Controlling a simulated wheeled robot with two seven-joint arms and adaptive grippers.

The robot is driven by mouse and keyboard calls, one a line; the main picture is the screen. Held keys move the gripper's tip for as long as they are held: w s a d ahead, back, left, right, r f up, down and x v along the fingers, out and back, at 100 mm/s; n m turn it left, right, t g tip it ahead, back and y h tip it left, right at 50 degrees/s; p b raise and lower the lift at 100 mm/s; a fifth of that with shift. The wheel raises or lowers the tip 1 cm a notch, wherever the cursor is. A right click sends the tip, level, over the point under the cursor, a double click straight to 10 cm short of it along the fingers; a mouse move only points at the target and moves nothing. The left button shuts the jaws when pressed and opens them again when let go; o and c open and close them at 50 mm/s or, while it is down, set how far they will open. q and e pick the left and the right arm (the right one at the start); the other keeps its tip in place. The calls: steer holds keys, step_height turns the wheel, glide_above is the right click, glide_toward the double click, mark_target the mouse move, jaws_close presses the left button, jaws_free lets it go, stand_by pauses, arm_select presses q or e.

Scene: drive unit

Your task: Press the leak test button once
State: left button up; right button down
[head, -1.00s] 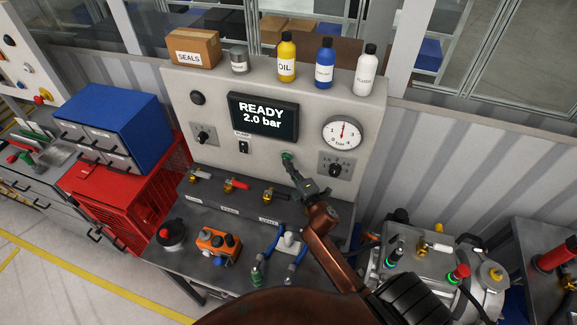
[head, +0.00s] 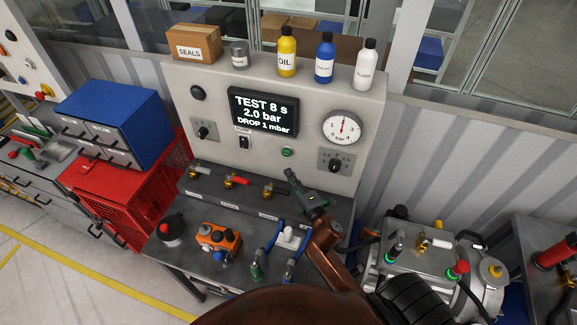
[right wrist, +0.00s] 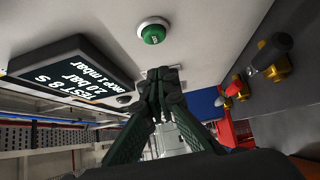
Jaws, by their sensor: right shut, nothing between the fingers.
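The green test button (head: 287,152) sits on the light grey panel, below and right of the display; in the right wrist view the button (right wrist: 153,33) shows in a pale ring. The display (head: 263,112) reads "TEST 8 s, 2.0 bar, DROP 1 mbar". My right gripper (head: 289,172) is shut and empty, just below the button and apart from it. In the right wrist view the closed fingertips (right wrist: 160,75) are clear of the button. My left gripper is not in view.
A gauge (head: 342,128) and rotary knob (head: 335,165) are right of the button. Several valves, such as the red-handled one (head: 237,181), line the ledge below. An orange block (head: 218,241) stands on the bench. Bottles, such as the yellow one (head: 287,55), stand on the panel top.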

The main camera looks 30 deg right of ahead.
steer(key=shift+s+f+b, duration=0.15)
steer(key=shift+s+b, duration=0.35)
steer(key=shift+s, duration=2.25)
